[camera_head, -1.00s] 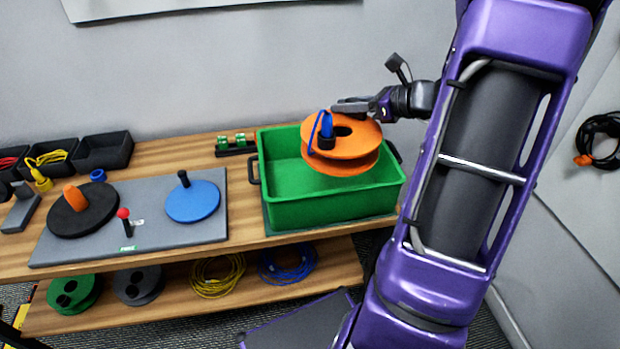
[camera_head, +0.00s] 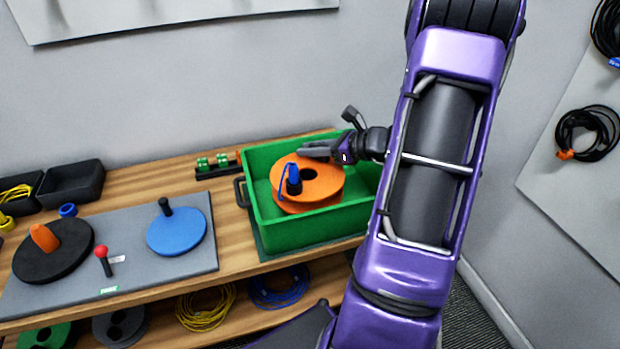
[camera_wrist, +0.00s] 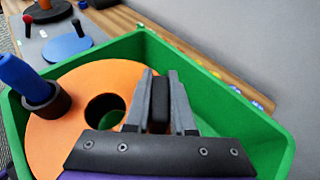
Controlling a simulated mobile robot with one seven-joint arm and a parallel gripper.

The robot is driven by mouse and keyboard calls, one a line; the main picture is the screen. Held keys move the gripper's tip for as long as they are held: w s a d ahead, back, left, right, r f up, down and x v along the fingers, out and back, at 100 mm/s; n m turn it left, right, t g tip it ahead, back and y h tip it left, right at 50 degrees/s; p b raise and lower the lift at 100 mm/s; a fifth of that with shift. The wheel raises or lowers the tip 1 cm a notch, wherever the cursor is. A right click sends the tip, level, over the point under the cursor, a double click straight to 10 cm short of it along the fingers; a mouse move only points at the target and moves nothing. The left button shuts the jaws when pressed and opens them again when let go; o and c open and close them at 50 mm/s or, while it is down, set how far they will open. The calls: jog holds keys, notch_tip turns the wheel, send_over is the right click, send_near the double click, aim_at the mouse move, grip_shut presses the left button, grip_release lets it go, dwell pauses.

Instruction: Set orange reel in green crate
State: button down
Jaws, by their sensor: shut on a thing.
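The orange reel (camera_head: 325,187) is inside the outline of the green crate (camera_head: 297,236), with its upper flange near rim height. A dark post with a blue piece (camera_head: 292,179) stands up from the reel's top. My gripper (camera_head: 318,151) is shut on the reel at its far edge. In the wrist view, the reel (camera_wrist: 65,130) shows its centre hole, and my gripper's fingers (camera_wrist: 160,100) reach over its flange. The green crate's wall (camera_wrist: 210,90) surrounds it. The reel's underside is hidden, so I cannot tell whether it touches the crate floor.
A grey mat (camera_head: 125,276) left of the crate holds a black disc (camera_head: 62,262), a blue disc (camera_head: 178,236) and a red-knobbed lever (camera_head: 102,255). Black bins (camera_head: 72,184) stand at the back left. Coiled cables (camera_head: 205,308) lie on the lower shelf.

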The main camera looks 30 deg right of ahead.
aim_at(310, 172)
jog(key=shift+f+b, duration=0.65)
jog(key=shift+f, duration=3.2)
jog(key=c, duration=0.8)
grip_release()
jog(key=shift+f, duration=0.1)
jog(key=shift+o, duration=0.2)
jog(key=shift+r, duration=0.25)
jog(key=p+v, duration=0.1)
jog(key=v, duration=1.1)
jog(key=shift+f, duration=0.15)
jog(key=shift+w, duration=0.1)
